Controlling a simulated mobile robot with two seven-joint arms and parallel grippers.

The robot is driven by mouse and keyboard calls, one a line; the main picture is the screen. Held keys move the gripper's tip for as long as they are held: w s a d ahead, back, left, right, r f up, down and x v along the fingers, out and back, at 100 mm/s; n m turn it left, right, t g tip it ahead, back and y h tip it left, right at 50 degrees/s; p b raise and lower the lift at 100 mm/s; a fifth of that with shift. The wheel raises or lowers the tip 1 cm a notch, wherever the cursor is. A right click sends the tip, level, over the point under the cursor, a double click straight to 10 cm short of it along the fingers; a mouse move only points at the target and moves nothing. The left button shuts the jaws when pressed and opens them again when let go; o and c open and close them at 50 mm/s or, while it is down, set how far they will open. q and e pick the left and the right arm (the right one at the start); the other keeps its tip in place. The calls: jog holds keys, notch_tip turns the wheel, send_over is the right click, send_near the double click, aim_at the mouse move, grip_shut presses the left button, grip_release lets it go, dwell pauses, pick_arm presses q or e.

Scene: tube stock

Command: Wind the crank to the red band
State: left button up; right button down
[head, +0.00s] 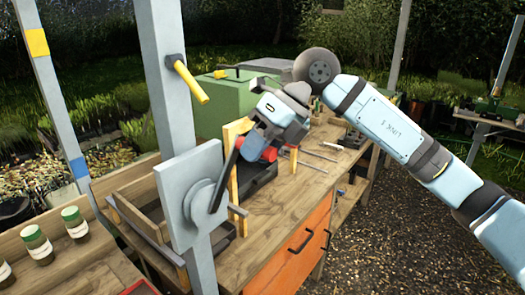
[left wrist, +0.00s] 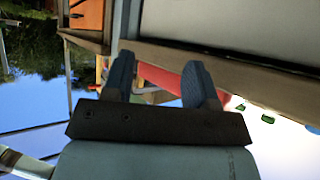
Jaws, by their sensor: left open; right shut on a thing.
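The crank is a grey plate with a round hub (head: 200,202) on a grey post, with a dark crank arm (head: 226,180) slanting up and right. Its red handle (head: 269,154) sticks out at the arm's upper end. My right gripper (head: 256,147) is shut on this handle, its body above and to the right. My left gripper (left wrist: 162,82) is open and empty in the left wrist view; the head view does not show it. A post at left has a yellow band (head: 37,42) and a blue band (head: 78,168). I cannot make out a red band.
A yellow lever (head: 190,84) juts from the crank's post. The wooden bench (head: 310,180) holds a green box (head: 225,101), a wooden tray (head: 125,195) and thin rods. Green-lidded jars (head: 75,224) stand at front left. Gravel (head: 400,240) lies right of the bench.

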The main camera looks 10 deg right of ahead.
jog(key=shift+s+a+r, duration=0.1)
jog(key=shift+a+r, duration=0.05)
jog(key=c, duration=1.1)
grip_release()
jog(key=shift+o, duration=1.1)
jog(key=shift+s+a, duration=0.15)
jog(key=shift+a, duration=0.1)
jog(key=shift+d+r, duration=0.15)
jog(key=shift+d, duration=0.2)
jog(key=b+v, duration=0.2)
jog(key=v, duration=1.1)
jog(key=shift+r, duration=0.2)
